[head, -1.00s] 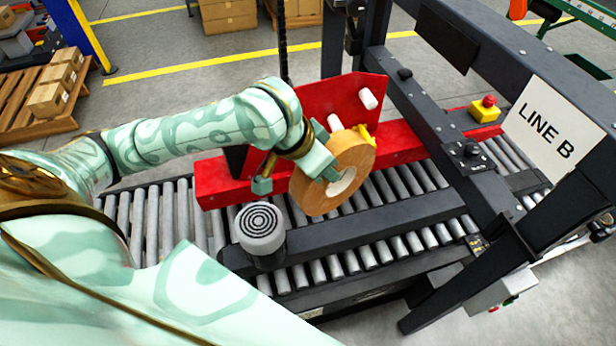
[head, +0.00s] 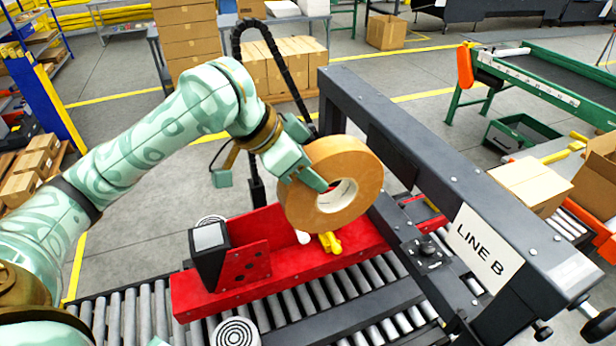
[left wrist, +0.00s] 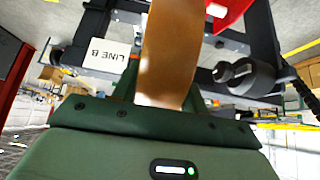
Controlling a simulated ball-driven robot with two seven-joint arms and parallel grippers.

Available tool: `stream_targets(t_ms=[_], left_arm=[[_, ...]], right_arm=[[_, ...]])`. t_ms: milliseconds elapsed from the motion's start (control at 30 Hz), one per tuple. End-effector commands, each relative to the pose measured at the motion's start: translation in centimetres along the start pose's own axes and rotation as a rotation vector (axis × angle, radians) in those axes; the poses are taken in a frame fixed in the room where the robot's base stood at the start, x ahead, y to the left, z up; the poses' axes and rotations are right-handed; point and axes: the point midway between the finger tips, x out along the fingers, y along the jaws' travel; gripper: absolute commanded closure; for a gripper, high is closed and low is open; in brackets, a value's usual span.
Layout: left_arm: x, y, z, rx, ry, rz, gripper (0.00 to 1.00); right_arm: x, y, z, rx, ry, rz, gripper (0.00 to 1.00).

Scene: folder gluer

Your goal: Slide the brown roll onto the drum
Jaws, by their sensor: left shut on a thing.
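The brown roll (head: 358,172), a wide tape ring with a white core, is held in the air above the red tape unit (head: 275,262). My left gripper (head: 308,174) is shut on its left side. The roll also fills the upper middle of the left wrist view (left wrist: 168,55), between the fingers (left wrist: 158,98). A short white peg (head: 303,237) shows just below the roll, apart from it and partly hidden. I cannot tell for certain which part is the drum; the roll is around none that I can see. My right gripper is not in view.
A dark frame beam with a LINE B sign (head: 484,240) runs close to the right of the roll. A yellow part (head: 331,243) sits on the red unit. Grey rollers (head: 130,312) and a ringed round cap (head: 235,332) lie below. Open floor is at left.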

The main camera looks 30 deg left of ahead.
Motion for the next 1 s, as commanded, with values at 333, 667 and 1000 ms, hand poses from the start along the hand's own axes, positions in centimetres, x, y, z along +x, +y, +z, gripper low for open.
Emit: stream_targets(t_ms=[333,667,1000], left_arm=[[0.2,-3.0,0.1,-0.002,0.007,-0.003,0.97],[0.0,-4.8,0.0,-0.001,0.006,-0.003,0.97],[-0.1,-5.0,-0.1,-0.001,0.007,-0.002,0.97]], right_arm=[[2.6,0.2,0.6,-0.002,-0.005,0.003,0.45],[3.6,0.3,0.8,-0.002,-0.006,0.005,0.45],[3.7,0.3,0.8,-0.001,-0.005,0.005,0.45]])
